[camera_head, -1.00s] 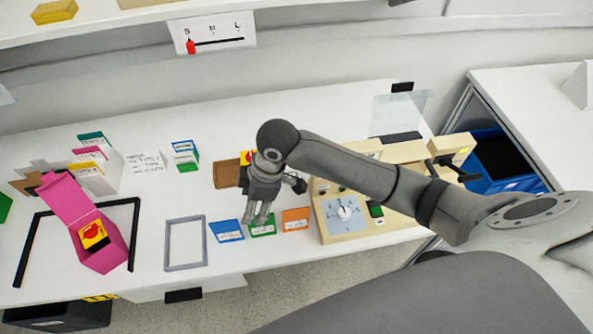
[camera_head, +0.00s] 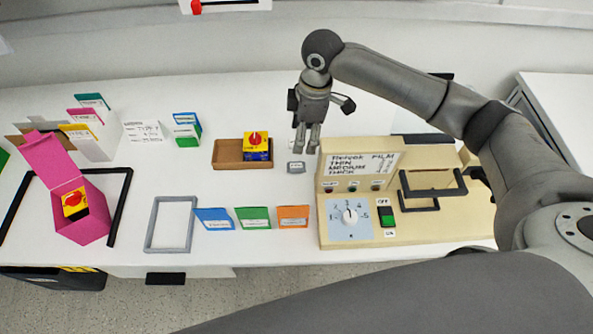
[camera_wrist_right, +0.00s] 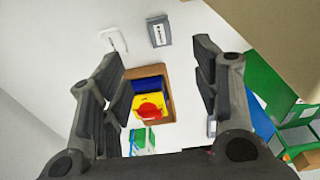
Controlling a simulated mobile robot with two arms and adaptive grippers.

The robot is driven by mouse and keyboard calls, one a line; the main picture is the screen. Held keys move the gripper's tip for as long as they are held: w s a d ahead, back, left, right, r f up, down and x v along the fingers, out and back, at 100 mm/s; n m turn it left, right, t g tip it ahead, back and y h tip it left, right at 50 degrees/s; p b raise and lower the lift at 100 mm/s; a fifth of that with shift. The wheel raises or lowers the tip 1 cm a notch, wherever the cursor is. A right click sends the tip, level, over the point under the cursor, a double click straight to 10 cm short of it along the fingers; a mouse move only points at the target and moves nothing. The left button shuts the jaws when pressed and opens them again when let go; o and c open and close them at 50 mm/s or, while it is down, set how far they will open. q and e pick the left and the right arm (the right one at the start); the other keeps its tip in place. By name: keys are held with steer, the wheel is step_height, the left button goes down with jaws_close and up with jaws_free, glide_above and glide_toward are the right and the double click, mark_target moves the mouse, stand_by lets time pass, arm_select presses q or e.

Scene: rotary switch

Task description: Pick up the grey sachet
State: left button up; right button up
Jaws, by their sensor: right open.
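The grey sachet (camera_head: 296,167) is a small flat grey piece with a white label, lying on the white table between the brown tray and the beige machine. It also shows in the right wrist view (camera_wrist_right: 159,31), near the top, beyond the fingertips. My right gripper (camera_head: 307,150) points down above the table, just behind the sachet in the head view. It is open, with nothing between its fingers in the right wrist view (camera_wrist_right: 160,85). The height of the fingertips above the table is hard to tell. My left gripper is not in view.
The brown tray (camera_head: 228,155) holds a yellow and blue box with a red knob (camera_head: 256,140). The beige machine (camera_head: 410,228) stands close on the right. Blue, green and orange pockets (camera_head: 253,217) lie in front. A pink box (camera_head: 80,215) is at the left.

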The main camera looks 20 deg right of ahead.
steer(key=f, duration=0.1)
glide_above(297, 165)
steer(key=d, duration=0.1)
step_height(297, 165, down, 6)
steer(key=shift+s+f, duration=0.1)
steer(key=shift+f, duration=0.1)
steer(key=f, duration=0.2)
steer(key=a+f+p, duration=0.1)
steer(key=f, duration=0.1)
steer(key=shift+f, duration=0.45)
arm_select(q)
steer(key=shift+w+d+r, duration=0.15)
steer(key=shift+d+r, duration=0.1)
arm_select(e)
steer(key=shift+c, duration=0.5)
steer(key=c, duration=0.8)
